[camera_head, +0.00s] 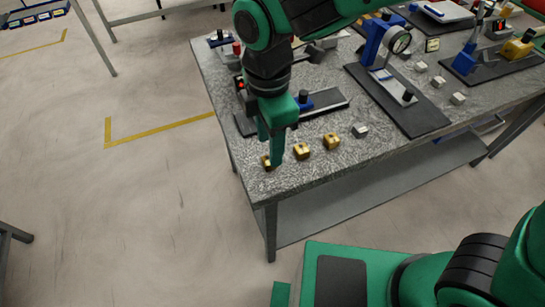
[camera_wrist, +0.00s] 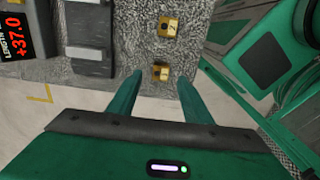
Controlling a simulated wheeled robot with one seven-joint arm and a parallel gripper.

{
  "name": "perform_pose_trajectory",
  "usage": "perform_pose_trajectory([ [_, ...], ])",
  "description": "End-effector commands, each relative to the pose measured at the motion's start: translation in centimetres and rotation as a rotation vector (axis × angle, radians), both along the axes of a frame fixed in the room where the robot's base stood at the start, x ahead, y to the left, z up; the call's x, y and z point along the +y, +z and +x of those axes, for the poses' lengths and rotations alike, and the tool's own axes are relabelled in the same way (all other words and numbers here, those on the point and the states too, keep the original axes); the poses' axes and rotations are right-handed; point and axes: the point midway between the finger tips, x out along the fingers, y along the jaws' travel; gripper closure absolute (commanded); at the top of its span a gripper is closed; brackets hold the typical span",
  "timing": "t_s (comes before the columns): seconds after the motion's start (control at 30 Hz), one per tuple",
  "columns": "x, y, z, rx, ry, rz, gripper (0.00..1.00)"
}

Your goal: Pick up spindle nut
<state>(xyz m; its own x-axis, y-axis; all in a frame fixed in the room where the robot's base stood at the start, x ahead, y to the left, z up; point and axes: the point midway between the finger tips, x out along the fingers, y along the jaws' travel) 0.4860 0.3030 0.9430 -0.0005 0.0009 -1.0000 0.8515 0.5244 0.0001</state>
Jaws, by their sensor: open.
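Several small brass-coloured blocks stand in a row near the front left edge of the stone tabletop; I take these to be spindle nuts. The nearest spindle nut (camera_head: 265,161) is partly hidden by a finger of my gripper (camera_head: 271,156). In the wrist view this nut (camera_wrist: 160,73) shows in the gap between the open fingertips of my gripper (camera_wrist: 160,78). The fingers point down and nothing is clamped; whether they touch the nut I cannot tell. A second brass block (camera_head: 302,152) and a third (camera_head: 331,141) stand farther right. The second also shows in the wrist view (camera_wrist: 168,27).
A small grey block (camera_head: 360,131) continues the row. A black plate with a blue dial-gauge stand (camera_head: 375,45) lies behind. A digital readout (camera_wrist: 14,35) and a dark fixture (camera_wrist: 88,30) sit left of the nuts in the wrist view. The tabletop edge is close to the nearest nut.

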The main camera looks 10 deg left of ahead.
Motion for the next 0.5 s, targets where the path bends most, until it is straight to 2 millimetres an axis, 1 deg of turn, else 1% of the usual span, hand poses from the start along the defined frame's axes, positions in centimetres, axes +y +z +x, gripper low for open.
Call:
perform_pose_trajectory([
  [0.1,0.0,-1.9,0.0,0.003,0.0,-0.004,0.55],
  [0.23,0.1,-3.5,0.1,0.002,0.0,-0.002,0.55],
  [0.33,0.0,-4.2,0.1,0.001,-0.001,-0.002,0.55],
  [0.5,0.1,-4.3,0.1,0.0,-0.001,0.0,0.55],
])
